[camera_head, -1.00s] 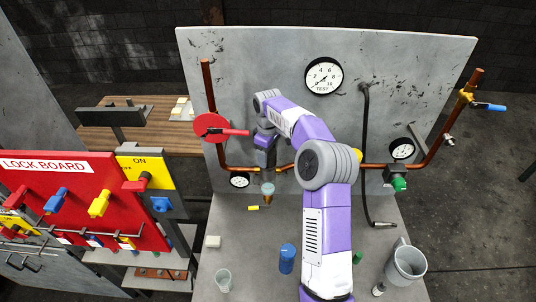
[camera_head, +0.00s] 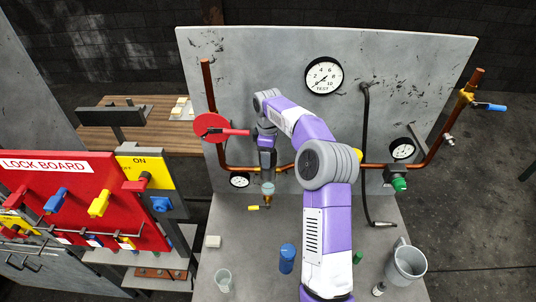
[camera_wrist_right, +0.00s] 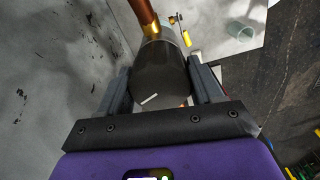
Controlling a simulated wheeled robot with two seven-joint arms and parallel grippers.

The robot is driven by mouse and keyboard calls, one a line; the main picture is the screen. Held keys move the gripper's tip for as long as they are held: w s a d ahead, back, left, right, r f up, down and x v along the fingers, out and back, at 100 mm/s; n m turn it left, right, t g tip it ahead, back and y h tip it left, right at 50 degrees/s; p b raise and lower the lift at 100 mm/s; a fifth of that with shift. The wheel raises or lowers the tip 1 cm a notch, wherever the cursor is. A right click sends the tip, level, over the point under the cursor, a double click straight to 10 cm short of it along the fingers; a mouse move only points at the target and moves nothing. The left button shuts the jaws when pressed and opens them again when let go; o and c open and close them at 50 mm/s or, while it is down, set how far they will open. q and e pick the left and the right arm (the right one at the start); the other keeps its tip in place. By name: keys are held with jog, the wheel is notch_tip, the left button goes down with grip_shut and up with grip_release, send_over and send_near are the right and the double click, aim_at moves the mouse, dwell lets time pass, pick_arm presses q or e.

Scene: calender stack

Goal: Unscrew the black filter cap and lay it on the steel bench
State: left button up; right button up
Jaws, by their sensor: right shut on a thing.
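The black filter cap (camera_wrist_right: 160,75) is a dark cylinder with a short white mark. It sits between the two fingers of my right gripper (camera_wrist_right: 160,88), which is shut on it. In the head view my right gripper (camera_head: 267,158) points down above the filter's clear bowl (camera_head: 268,188), by the copper pipe. The gripper hides most of the cap there, and I cannot tell whether the cap is still seated. The steel bench (camera_head: 255,240) spreads below and in front. My left gripper is not in view.
A red lever valve (camera_head: 212,127) is just left of my right gripper. Bare bench lies between the white block and blue cylinder.

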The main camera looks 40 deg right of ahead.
jog(key=shift+r, duration=1.05)
jog(key=shift+r, duration=0.1)
jog(key=shift+r, duration=2.45)
jog(key=shift+s+f, duration=0.1)
